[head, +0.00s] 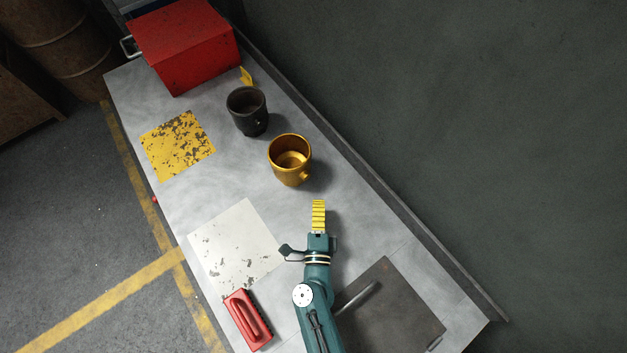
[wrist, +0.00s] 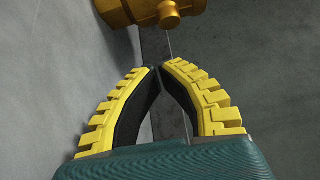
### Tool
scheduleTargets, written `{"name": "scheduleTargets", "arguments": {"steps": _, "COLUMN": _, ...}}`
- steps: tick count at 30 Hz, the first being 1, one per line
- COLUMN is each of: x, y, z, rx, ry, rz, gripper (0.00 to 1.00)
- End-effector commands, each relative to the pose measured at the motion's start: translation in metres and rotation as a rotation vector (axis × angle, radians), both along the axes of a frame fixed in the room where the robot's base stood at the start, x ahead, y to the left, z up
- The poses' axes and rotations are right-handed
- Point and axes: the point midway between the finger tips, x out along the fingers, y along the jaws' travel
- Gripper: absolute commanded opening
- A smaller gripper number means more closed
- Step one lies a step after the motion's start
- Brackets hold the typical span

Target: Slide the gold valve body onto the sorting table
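The gold valve body (head: 290,160), a cup-like shape with a hollow top and a small side stub, stands upright on the long grey table surface (head: 225,175). My gripper (head: 318,203) is just below and right of it in the head view, apart from it. In the wrist view the yellow ridged fingers (wrist: 160,68) meet at the tips with nothing between them. The valve body (wrist: 145,12) shows beyond the tips at the top edge, partly cut off. I cannot tell which part of the surface is the sorting table.
A dark valve body (head: 247,112) stands up-left of the gold one. A red box (head: 185,45) is at the far end. A worn yellow square (head: 178,145) and white square (head: 237,245) lie left. A red handled block (head: 247,320) and dark handled plate (head: 395,310) are nearer. A wall runs right.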

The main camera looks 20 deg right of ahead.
Motion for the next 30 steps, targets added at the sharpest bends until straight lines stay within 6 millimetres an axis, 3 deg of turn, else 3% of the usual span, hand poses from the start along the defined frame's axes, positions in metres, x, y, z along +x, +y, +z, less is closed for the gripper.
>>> {"name": "scheduleTargets", "arguments": {"steps": 5, "x": 0.014, "y": -0.006, "z": 0.002, "rx": -0.001, "ry": -0.007, "rz": -0.001, "gripper": 0.00}}
{"name": "scheduleTargets", "arguments": {"steps": 18, "x": 0.086, "y": -0.038, "z": 0.001, "rx": -0.002, "ry": -0.005, "rz": 0.001, "gripper": 0.00}}
{"name": "scheduleTargets", "arguments": {"steps": 30, "x": 0.094, "y": -0.041, "z": 0.002, "rx": -0.003, "ry": -0.004, "rz": 0.002, "gripper": 0.00}}
